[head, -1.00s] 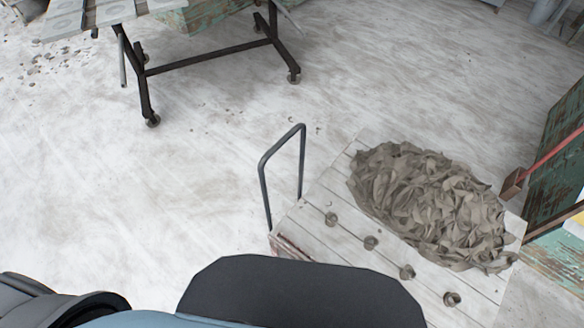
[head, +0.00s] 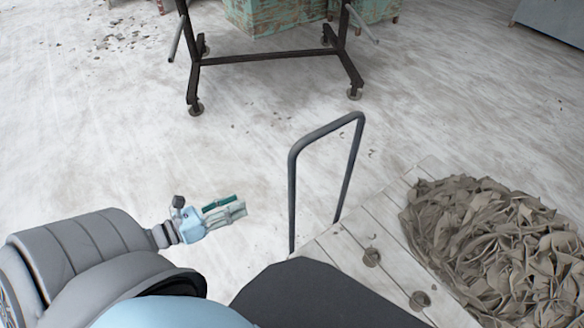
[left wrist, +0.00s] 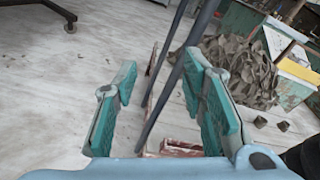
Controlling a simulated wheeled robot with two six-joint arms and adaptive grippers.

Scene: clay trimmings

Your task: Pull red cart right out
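The cart (head: 340,238) is a low platform of pale wooden planks with a dark upright loop handle (head: 292,200) at its near left end. Worn red paint shows low on the cart (left wrist: 181,148) in the left wrist view. A heap of grey clay trimmings (head: 490,235) lies on top. My left gripper (head: 228,209) is open and empty, left of the handle and apart from it in the head view. In the left wrist view, the handle posts (left wrist: 167,95) show beyond and between the spread teal fingers (left wrist: 160,66). My right gripper is not in view.
A dark wheeled table frame (head: 265,57) stands at the back, with worn green crates (head: 270,14) behind it. Clay scraps (head: 120,38) lie on the floor at back left. The pale floor (head: 120,150) left of the cart is mostly clear.

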